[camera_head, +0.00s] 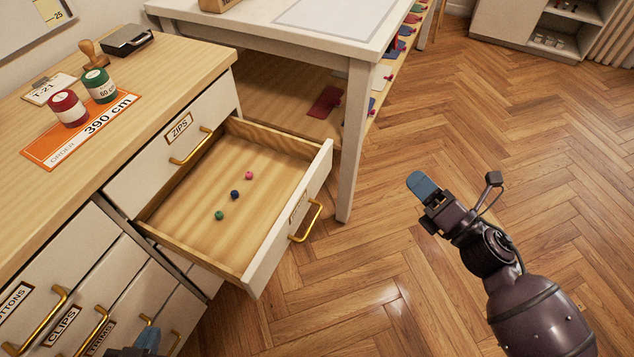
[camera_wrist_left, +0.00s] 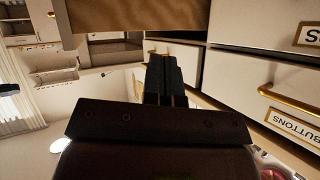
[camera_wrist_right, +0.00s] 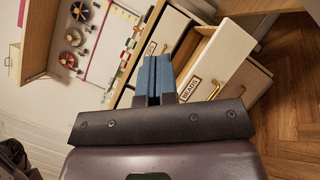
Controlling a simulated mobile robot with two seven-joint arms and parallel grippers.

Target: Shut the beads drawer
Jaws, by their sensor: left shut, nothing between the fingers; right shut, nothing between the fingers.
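The beads drawer (camera_head: 290,226) stands pulled far out of the cabinet, below the ZIPS drawer. Three small beads, green, blue and pink, lie on its wooden floor. Its white front has a brass handle (camera_head: 307,222). In the right wrist view the BEADS label (camera_wrist_right: 190,89) shows on the drawer front. My right gripper (camera_head: 422,187) is shut and empty, in the air to the right of the drawer front and apart from it. My left gripper (camera_head: 147,340) is shut and empty at the bottom edge, below and left of the drawer; its fingers also show in the left wrist view (camera_wrist_left: 164,78).
The ZIPS drawer (camera_head: 170,141) is shut. The BUTTONS, CLIPS and TRIMS drawers are at lower left. A white table (camera_head: 349,150) stands behind the drawer. The floor to the right is clear.

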